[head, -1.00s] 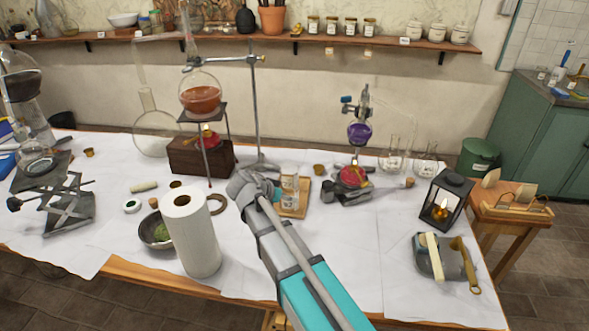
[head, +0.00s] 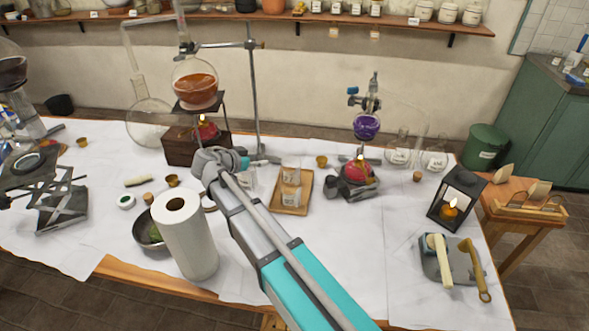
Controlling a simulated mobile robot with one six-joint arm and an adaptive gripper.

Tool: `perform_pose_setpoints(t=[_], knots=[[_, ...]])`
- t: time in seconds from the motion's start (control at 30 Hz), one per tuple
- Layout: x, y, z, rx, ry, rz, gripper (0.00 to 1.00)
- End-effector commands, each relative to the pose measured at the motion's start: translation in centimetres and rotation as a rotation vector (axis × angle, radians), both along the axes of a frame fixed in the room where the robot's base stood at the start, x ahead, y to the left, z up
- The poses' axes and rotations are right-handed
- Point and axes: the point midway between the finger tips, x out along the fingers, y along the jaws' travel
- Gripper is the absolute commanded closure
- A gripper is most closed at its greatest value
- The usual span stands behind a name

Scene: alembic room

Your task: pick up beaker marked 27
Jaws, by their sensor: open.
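Two small clear beakers stand on a wooden tray (head: 279,207) in the middle of the table: a rear beaker (head: 291,171) and a front beaker (head: 291,195). Both carry pale labels, too small to read. Another small clear labelled beaker (head: 248,178) stands left of the tray, partly hidden by my arm. I cannot tell which is marked 27. My gripper (head: 249,162) shows only in part at the arm's end, above and behind the left beaker in the picture. It is open, with nothing seen in it; its fingertips are not clear.
A tall metal stand (head: 254,100) and a flask of orange liquid (head: 195,88) over a burner stand close behind my gripper. A paper towel roll (head: 189,240) stands front left. A purple flask (head: 366,126) is right. A lit lantern (head: 455,200) stands farther right. White cloth before the tray is clear.

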Motion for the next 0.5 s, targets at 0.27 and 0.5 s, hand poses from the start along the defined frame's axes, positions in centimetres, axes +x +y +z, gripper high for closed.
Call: perform_pose_setpoints(t=[0.27,0.5], knots=[[0.26,-0.19,-0.67,0.001,-0.01,-0.007,0.42],[0.35,-0.41,-0.77,0.001,-0.009,-0.01,0.42]])
